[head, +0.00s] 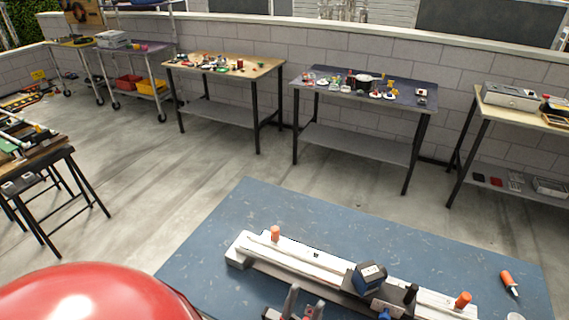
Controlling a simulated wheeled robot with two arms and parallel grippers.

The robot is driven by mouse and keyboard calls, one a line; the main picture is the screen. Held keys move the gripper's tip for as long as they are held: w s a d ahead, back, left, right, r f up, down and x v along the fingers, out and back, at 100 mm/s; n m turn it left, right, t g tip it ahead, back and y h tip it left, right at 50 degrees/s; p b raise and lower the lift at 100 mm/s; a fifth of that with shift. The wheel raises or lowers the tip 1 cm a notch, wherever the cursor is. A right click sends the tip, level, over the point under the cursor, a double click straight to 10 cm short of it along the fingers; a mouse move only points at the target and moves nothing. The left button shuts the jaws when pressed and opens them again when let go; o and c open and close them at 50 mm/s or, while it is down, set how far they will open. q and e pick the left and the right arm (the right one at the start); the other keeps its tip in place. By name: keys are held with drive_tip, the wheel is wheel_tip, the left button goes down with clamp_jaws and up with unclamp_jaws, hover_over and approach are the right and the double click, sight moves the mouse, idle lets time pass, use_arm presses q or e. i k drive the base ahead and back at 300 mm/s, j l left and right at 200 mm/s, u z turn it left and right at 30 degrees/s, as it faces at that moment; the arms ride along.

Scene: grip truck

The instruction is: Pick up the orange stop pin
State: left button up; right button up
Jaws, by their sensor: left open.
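A slim orange piece with a dark, pale-ended tip (508,281) lies on its own on the blue tabletop (210,250) at the right. Two short orange pegs stand up from a long white rail fixture (300,262), one near its left end (275,233) and one near its right end (463,300). I cannot tell for sure which orange piece is the stop pin. My left gripper (305,304) is at the bottom edge, open, in front of the rail's middle, with its two grey fingers apart. Nothing shows between them. My right gripper is not in view.
A dark blue-black block (369,277) and a black knob (411,293) sit on the rail. A pale round item (515,317) is cut off at the bottom right. The tabletop behind the rail is clear. Cluttered benches stand along the far wall.

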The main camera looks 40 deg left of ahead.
sight(276, 237)
drive_tip(key=u, duration=1.1)
